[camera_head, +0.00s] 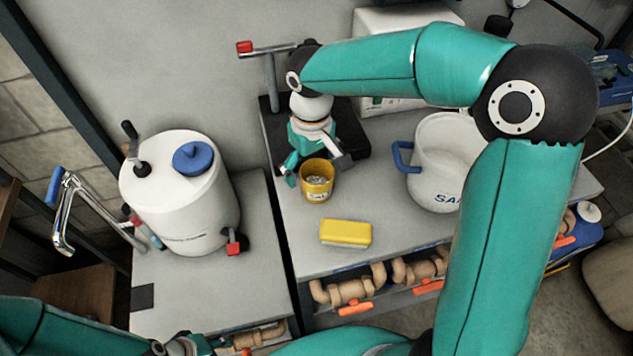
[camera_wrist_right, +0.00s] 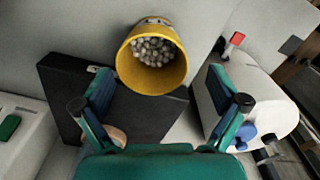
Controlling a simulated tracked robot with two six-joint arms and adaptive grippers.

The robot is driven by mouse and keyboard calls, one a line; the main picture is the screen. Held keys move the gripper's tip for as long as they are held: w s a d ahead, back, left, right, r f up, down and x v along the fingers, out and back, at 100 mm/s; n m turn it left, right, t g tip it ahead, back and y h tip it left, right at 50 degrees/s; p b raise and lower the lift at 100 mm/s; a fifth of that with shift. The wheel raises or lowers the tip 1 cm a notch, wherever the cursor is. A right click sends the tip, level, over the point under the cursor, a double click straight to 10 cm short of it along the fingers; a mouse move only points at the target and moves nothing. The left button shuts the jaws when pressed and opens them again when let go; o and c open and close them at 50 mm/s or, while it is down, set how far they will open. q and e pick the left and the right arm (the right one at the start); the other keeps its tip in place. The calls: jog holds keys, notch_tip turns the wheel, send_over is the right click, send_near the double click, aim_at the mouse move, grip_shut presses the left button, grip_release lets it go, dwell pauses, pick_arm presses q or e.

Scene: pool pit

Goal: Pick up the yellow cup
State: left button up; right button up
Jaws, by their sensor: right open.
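The yellow cup (camera_head: 317,186) stands upright on the grey worktop, below my right gripper in the head view. It holds small whitish pieces and has a label on its front. In the right wrist view the cup (camera_wrist_right: 152,62) shows ahead of and between the fingers, apart from both. My right gripper (camera_head: 316,166) is open and empty; its spread fingers also show in the right wrist view (camera_wrist_right: 161,104). My left arm enters at the lower left, and only a small part near its end (camera_head: 190,346) shows at the bottom edge, so its fingers cannot be made out.
A yellow sponge-like block (camera_head: 345,233) lies in front of the cup. A white pot with blue handles (camera_head: 440,165) stands to the right. A black base with a grey stand (camera_head: 272,90) is behind the cup. A large white canister (camera_head: 178,195) stands left. Worktop around the block is clear.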

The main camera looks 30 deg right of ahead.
aim_at(317, 183)
jog(key=f, duration=0.3)
jog(key=f+p, duration=0.1)
jog(key=f, duration=0.1)
jog(key=shift+s+d+f, duration=0.1)
jog(key=shift+s+d, duration=0.15)
jog(key=shift+d, duration=0.15)
jog(key=shift+f, duration=0.35)
jog(key=c, duration=1.1)
